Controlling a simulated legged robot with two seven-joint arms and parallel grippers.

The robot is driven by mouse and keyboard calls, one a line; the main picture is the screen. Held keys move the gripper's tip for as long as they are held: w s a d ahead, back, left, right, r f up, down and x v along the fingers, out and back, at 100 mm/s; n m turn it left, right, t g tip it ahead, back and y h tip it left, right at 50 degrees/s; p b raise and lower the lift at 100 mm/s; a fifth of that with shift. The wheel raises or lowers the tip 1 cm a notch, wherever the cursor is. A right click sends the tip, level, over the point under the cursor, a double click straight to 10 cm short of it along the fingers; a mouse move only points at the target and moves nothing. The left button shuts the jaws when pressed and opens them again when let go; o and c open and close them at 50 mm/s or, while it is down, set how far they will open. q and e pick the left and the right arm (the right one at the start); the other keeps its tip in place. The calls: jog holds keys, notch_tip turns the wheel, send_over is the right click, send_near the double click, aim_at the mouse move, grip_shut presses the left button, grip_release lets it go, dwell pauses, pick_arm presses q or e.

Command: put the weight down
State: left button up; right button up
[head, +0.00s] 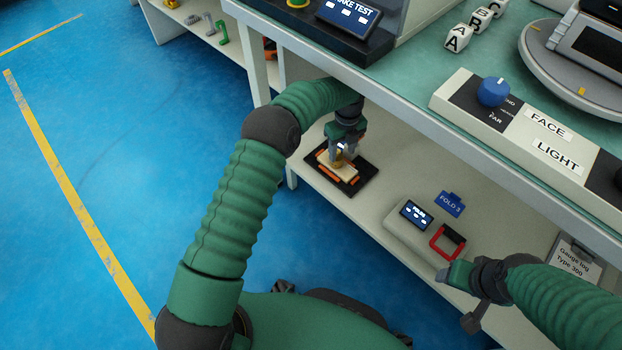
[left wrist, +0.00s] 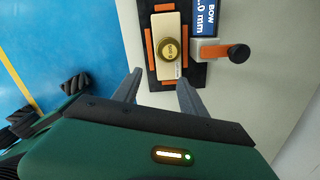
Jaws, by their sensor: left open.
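The brass weight (left wrist: 173,49) stands upright on a pale bar (left wrist: 171,22), which lies between orange strips on a black plate (left wrist: 188,75). In the head view the weight (head: 338,161) is partly hidden by my left gripper (head: 343,150), on the lower shelf. In the left wrist view my left gripper (left wrist: 160,77) is open, its fingers apart and nothing between them. The weight is beyond the fingertips, apart from them. My right gripper (head: 457,298) is open and empty by the shelf's front edge.
A pale box with a small screen (head: 416,215) and a red frame (head: 447,242) are further right on the shelf. The tabletop edge (head: 440,130) overhangs.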

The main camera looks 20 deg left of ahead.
pick_arm(q)
jog(key=s+r+n+t, duration=0.1)
jog(key=s+r+n, duration=0.2)
jog(key=s+n, duration=0.5)
jog(key=s+a+r+n, duration=0.1)
jog(key=s+r+n, duration=0.2)
jog(key=s+n, duration=0.6)
jog(key=s+a+r+n+t, duration=0.1)
jog(key=s+r+n, duration=0.2)
jog(key=s+n, duration=0.5)
jog(key=s, duration=0.4)
jog(key=shift+a+r+n+t, duration=0.2)
jog(key=shift+n+t, duration=0.1)
jog(key=shift+n, duration=0.1)
jog(key=shift+r, duration=0.1)
